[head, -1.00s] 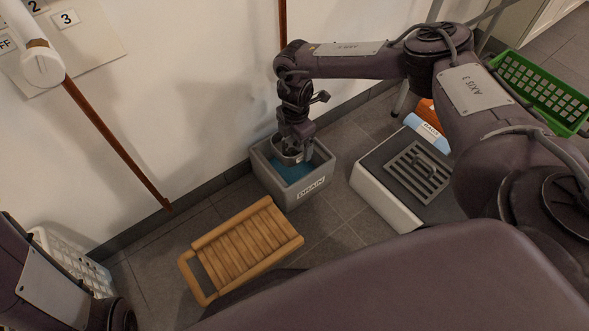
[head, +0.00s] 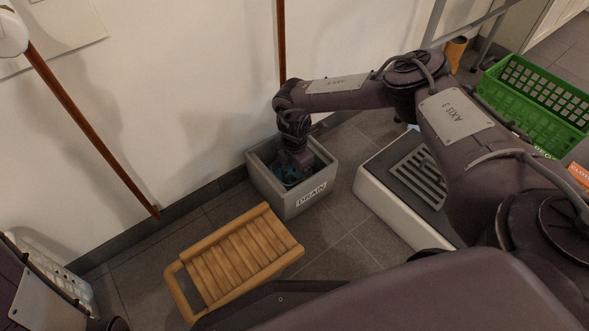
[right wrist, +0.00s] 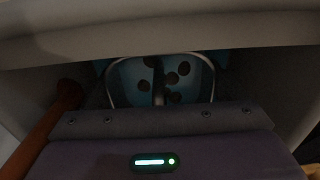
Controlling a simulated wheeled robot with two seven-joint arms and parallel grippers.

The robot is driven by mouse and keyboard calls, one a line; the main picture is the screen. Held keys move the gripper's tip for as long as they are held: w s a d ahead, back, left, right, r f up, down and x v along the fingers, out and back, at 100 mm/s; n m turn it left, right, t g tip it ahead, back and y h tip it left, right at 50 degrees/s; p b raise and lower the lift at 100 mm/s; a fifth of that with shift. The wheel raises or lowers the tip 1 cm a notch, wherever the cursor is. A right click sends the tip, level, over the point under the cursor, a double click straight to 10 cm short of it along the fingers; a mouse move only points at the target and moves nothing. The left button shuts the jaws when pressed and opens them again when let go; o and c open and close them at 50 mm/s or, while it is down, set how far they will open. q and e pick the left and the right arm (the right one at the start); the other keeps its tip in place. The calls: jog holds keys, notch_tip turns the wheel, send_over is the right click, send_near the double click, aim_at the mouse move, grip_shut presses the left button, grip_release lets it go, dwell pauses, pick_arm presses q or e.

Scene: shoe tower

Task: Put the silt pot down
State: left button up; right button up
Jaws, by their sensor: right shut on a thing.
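The grey box marked DRAIN (head: 291,209) stands on the floor by the wall. My right gripper (head: 291,168) reaches down inside it, shut on the silt pot (head: 288,177). The pot is mostly hidden by the gripper and the box walls, and blue shows around it. In the right wrist view the pot's pale curved rim (right wrist: 113,92) surrounds a blue area with dark round spots. I cannot tell whether the pot touches the box floor. My left arm shows at the lower left, but its gripper is out of view.
A wooden slatted rack (head: 234,258) lies left of the drain box. A white block with a dark grate (head: 421,178) stands to its right. A green crate (head: 534,100) is at the far right, a white basket (head: 62,283) at the left. A brown pole (head: 92,129) leans at the wall.

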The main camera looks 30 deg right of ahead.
jog(key=shift+f, duration=0.15)
jog(key=o, duration=1.1)
notch_tip(320, 180, up, 11)
jog(key=p, duration=0.7)
jog(key=shift+r+p, duration=0.45)
jog(key=shift+r, duration=0.2)
